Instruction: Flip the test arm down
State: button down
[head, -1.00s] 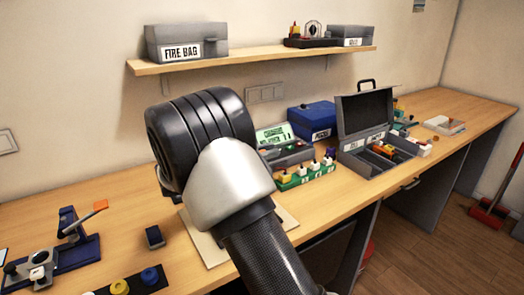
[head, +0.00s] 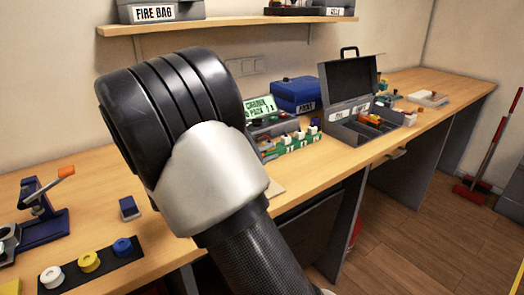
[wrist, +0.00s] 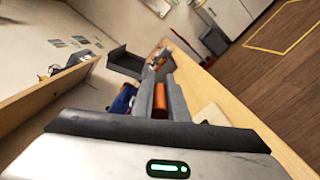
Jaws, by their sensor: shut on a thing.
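No part in view is clearly recognizable as the test arm. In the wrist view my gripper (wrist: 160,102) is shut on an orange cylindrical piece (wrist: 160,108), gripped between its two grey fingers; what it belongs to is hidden. In the head view my gripper is hidden behind my own arm. A blue stand (head: 44,228) with a lever ending in an orange grip (head: 66,171) is at the far left of the bench, its lever slanting up to the right. A tester with a lit green screen (head: 262,108) stands partly behind my arm.
Right of the tester are a blue box (head: 299,95) and an open grey case (head: 350,128). A black strip with white, yellow and blue rings (head: 88,261) lies at front left, near a small dark blue block (head: 130,208). A shelf (head: 220,22) hangs above.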

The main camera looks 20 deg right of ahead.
jog(key=shift+s+f, duration=0.25)
jog(key=shift+f, duration=0.9)
jog(key=c, duration=1.7)
grip_release()
jog(key=shift+w, duration=0.1)
jog(key=shift+a, duration=0.1)
jog(key=shift+a, duration=0.35)
jog(key=v, duration=0.5)
jog(key=p+v, duration=0.1)
jog(key=v, duration=0.5)
jog(key=p+v, duration=0.1)
jog(key=v, duration=0.4)
jog(key=shift+s+a, duration=0.2)
jog(key=shift+s, duration=0.15)
